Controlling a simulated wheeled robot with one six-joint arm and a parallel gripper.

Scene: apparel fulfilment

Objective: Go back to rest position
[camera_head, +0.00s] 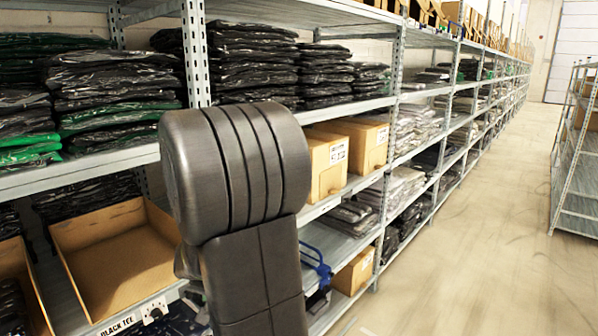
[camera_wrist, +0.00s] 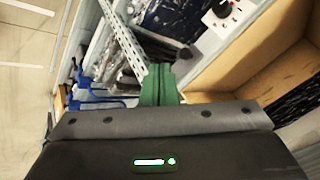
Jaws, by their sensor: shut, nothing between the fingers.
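My gripper (camera_wrist: 158,72) shows in the wrist view as two green fingers pressed together, with nothing between them. It is in front of the shelving, near a perforated metal post and dark bagged garments. The open cardboard box (camera_wrist: 262,52) is to its right in that view. In the head view my dark grey arm fills the middle foreground and hides the gripper and part of the shelves behind it.
The shelf rack (camera_head: 350,106) holds stacks of black bagged garments (camera_head: 242,62) and closed cartons (camera_head: 361,143). An open, empty cardboard bin (camera_head: 118,262) sits at lower left above a "BLACK TEE" label (camera_head: 117,326). Blue hooks (camera_head: 317,262) are right of my arm. The aisle floor (camera_head: 480,225) is clear, with another rack (camera_head: 577,165) at far right.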

